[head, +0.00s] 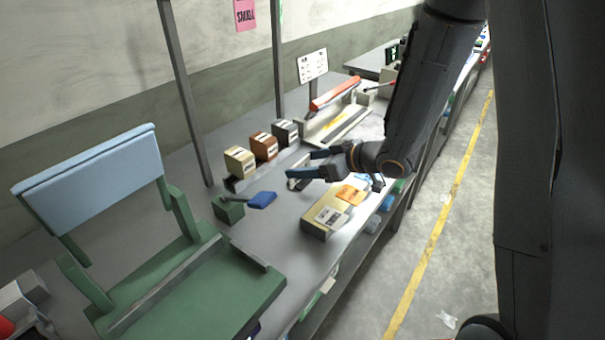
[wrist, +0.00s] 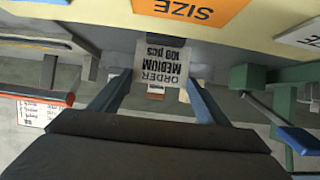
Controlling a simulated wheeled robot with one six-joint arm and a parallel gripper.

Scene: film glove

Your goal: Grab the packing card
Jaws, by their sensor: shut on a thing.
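The packing card (wrist: 161,63) is a small white card printed "ORDER MEDIUM 100 pcs", between my two fingertips in the wrist view. My gripper (wrist: 158,76) is shut on it, with one blue-grey finger at each side edge. In the head view my gripper (head: 301,164) is over the middle of the grey bench, left of my forearm. I cannot make out the card clearly there.
A beige carton (head: 322,226) with an orange label (head: 351,194) lies close to my gripper. Small boxes (head: 264,146) stand behind it, a sealer (head: 337,115) further back.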

